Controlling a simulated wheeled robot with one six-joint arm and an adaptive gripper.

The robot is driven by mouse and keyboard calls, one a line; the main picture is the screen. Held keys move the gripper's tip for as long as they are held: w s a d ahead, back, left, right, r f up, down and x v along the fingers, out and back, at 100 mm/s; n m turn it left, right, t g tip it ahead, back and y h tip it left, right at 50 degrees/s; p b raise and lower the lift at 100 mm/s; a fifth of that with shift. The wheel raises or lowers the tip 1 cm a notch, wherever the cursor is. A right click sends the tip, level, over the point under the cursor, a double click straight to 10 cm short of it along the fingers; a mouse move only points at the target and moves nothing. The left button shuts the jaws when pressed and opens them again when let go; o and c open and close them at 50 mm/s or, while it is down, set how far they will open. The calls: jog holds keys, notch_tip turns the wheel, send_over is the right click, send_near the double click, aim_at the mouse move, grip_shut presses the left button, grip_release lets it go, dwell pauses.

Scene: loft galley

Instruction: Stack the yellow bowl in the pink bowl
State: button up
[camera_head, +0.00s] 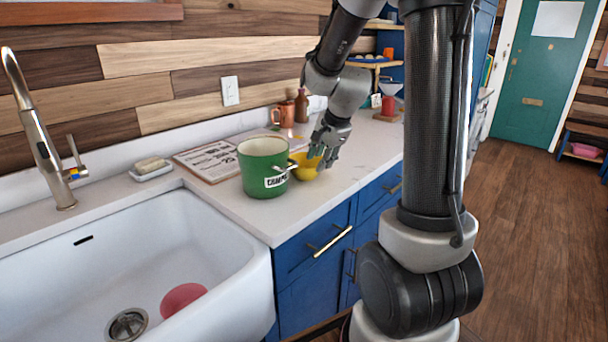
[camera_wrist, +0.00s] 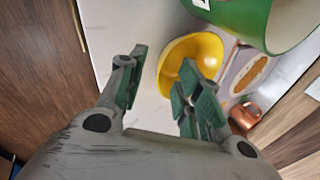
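The yellow bowl (camera_head: 304,171) stands on the white counter, just right of the green pot and partly hidden by it and by my gripper. It also shows in the wrist view (camera_wrist: 206,46). My gripper (camera_head: 325,157) is at the bowl's right side, pointing down. In the wrist view my gripper (camera_wrist: 163,62) is open, with one finger over the bowl's inside and the other outside it, the near rim between them. I cannot tell whether a finger touches the bowl. A pink bowl (camera_head: 183,299) lies in the white sink, partly hidden by the sink's front wall.
The green pot (camera_head: 263,168) stands close beside the yellow bowl; it also shows in the wrist view (camera_wrist: 262,18). A printed board (camera_head: 210,161) lies behind it. A copper mug (camera_head: 284,114) and a brown bottle (camera_head: 301,105) stand farther back. The faucet (camera_head: 40,130) rises behind the sink (camera_head: 225,262).

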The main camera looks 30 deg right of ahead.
aim_at(311, 178)
jog(key=shift+w+f+m, duration=0.3)
jog(key=shift+w+m, duration=0.05)
jog(key=shift+m, duration=0.05)
jog(key=x, duration=0.7)
jog(key=shift+w+d+r, duration=0.1)
jog(key=shift+w+d, duration=0.05)
jog(key=shift+w, duration=0.1)
grip_shut()
